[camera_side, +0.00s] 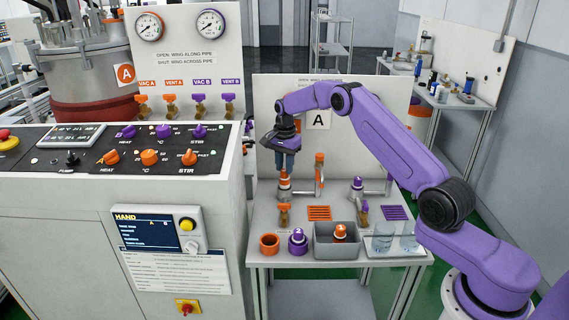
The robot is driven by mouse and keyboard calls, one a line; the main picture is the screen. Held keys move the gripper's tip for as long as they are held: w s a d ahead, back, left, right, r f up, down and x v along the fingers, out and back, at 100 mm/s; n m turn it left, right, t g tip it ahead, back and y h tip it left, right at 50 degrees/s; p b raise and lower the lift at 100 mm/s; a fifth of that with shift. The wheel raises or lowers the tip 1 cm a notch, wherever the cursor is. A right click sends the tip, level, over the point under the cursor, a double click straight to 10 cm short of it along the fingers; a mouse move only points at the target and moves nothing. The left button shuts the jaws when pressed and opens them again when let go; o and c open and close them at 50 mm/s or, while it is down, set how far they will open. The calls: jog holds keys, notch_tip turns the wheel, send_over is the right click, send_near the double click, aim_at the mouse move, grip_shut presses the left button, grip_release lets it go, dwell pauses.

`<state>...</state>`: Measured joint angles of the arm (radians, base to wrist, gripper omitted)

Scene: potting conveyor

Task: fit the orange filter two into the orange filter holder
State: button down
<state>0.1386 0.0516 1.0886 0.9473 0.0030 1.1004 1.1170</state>
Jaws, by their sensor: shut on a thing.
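My gripper (285,168) points straight down at the left of the side table, in front of the panel marked A. It is shut on an orange and white piece (284,181), which I take to be orange filter two. The piece is at the top of the orange filter holder (284,196), above the orange-handled valve. The view is too small to tell whether it is seated or just above. The fingers hide its upper part. Another orange and white filter (340,232) sits in the grey bin (336,250).
An orange-topped upright pipe (319,172) stands close right of my gripper. A purple fitting (357,184) is farther right. The control console (215,195) borders the left.

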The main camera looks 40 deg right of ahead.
jog(key=shift+f, duration=1.5)
jog(key=c, duration=0.8)
grip_release()
notch_tip(320, 180, up, 17)
jog(key=shift+r, duration=0.2)
